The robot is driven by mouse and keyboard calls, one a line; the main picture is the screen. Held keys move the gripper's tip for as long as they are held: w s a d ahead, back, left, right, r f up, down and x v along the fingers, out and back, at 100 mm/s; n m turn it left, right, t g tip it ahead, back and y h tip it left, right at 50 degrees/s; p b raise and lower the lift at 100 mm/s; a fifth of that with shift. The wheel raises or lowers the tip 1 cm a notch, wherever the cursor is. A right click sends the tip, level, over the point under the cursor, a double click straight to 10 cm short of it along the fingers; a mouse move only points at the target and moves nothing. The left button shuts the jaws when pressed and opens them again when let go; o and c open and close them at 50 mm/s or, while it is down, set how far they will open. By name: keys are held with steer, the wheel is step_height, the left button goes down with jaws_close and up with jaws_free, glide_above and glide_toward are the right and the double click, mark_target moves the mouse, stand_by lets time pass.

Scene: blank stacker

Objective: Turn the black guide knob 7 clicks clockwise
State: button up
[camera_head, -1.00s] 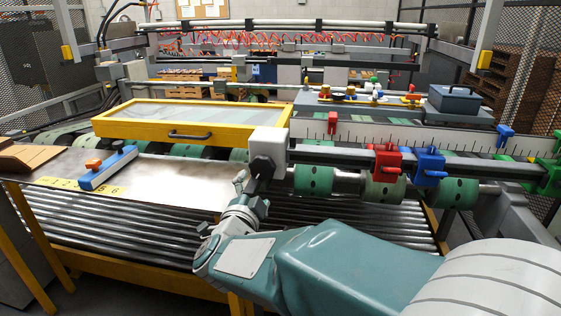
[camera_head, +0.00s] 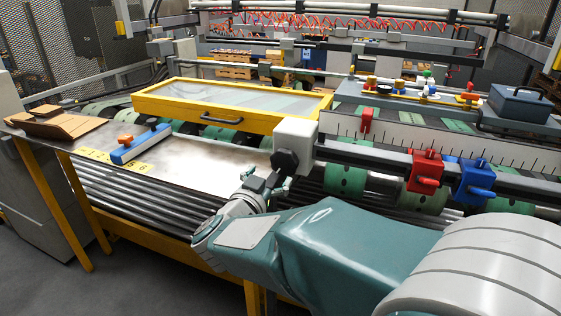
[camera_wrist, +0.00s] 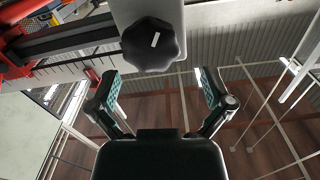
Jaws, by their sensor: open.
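The black guide knob (camera_head: 284,163) sits on the front face of a light grey block (camera_head: 296,137) at the left end of a dark rail. In the wrist view the lobed knob (camera_wrist: 151,44) shows face-on with a white mark near its centre. My gripper (camera_head: 268,183) is just below and left of the knob in the head view. In the wrist view my gripper (camera_wrist: 160,88) has its two green-padded fingers spread wide with nothing between them. The knob lies beyond the fingertips, apart from them.
Red (camera_head: 425,171) and blue (camera_head: 473,181) clamps sit on the rail to the right. A yellow-framed guard (camera_head: 170,112) with a handle stands behind the metal plate (camera_head: 190,163). A blue bar with an orange knob (camera_head: 140,146) lies on the plate.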

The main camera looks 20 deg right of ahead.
mark_target(282, 165)
steer(key=x, duration=0.2)
steer(key=d+x, duration=0.1)
steer(key=x, duration=0.1)
steer(key=s+x, duration=0.1)
steer(key=x, duration=0.1)
steer(key=shift+w+d, duration=0.2)
steer(key=shift+d, duration=0.1)
steer(key=shift+a, duration=0.45)
steer(key=c, duration=0.5)
steer(key=shift+d, duration=0.15)
steer(key=c, duration=0.3)
